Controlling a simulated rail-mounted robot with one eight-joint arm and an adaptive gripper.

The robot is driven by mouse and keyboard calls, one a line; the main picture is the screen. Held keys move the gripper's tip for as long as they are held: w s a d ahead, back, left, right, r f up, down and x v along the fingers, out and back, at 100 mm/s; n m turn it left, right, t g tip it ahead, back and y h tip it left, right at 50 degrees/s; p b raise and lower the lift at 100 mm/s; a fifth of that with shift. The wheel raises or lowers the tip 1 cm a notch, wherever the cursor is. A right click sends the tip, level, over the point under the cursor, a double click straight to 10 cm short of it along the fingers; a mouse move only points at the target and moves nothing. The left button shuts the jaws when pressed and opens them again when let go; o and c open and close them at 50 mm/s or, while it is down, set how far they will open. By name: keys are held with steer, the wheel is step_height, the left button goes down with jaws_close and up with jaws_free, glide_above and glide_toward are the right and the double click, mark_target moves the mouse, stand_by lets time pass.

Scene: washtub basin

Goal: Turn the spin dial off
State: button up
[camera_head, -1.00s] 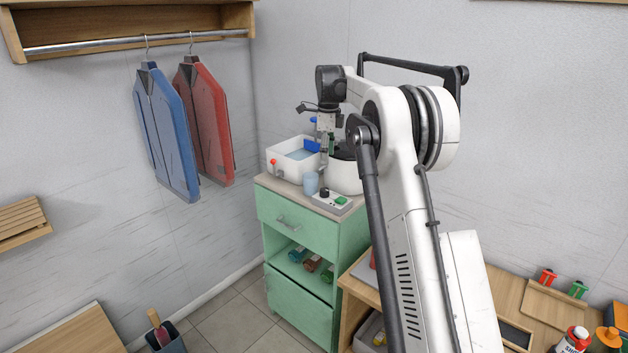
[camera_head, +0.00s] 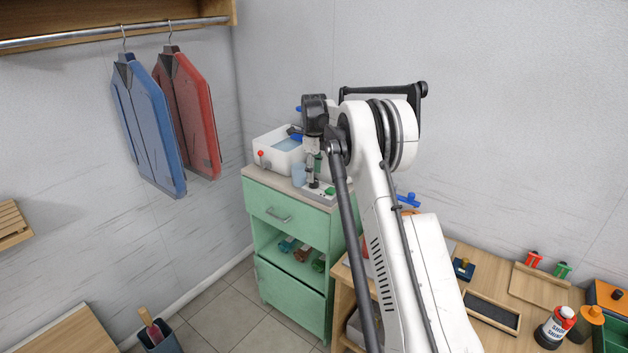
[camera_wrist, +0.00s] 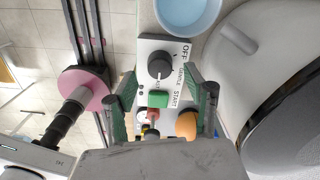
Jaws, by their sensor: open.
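The spin dial (camera_wrist: 160,65) is a round black knob on a white control panel (camera_wrist: 148,46). Printed words beside it include OFF, and a green button (camera_wrist: 158,98) labelled START sits nearby. Its pointer setting is too small to tell. In the head view the panel (camera_head: 322,194) lies on the green cabinet's top, with the dial hidden by my gripper (camera_head: 313,184). In the wrist view my gripper (camera_wrist: 163,82) is open and empty, one finger on each side of the panel near the dial and button. Contact with the dial cannot be told.
A light-blue cup (camera_wrist: 187,12) stands close beside the panel. A white water-filled basin (camera_head: 272,158) is behind on the green cabinet (camera_head: 294,208). The white rounded tub (camera_wrist: 235,75) lies to the right in the wrist view. A wooden bench (camera_head: 483,274) holds bottles at right.

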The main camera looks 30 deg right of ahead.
steer(key=shift+f, duration=1.65)
steer(key=c, duration=1.1)
steer(key=shift+n, duration=0.4)
steer(key=n+b, duration=0.3)
steer(key=n, duration=0.1)
steer(key=shift+f+n, duration=0.1)
steer(key=shift+n, duration=0.2)
steer(key=n+b, duration=0.2)
steer(key=n, duration=0.4)
steer(key=n+b, duration=0.1)
steer(key=n, duration=0.5)
steer(key=shift+n, duration=0.4)
steer(key=n, duration=0.5)
steer(key=shift+n+b, duration=0.3)
steer(key=shift+b, duration=0.1)
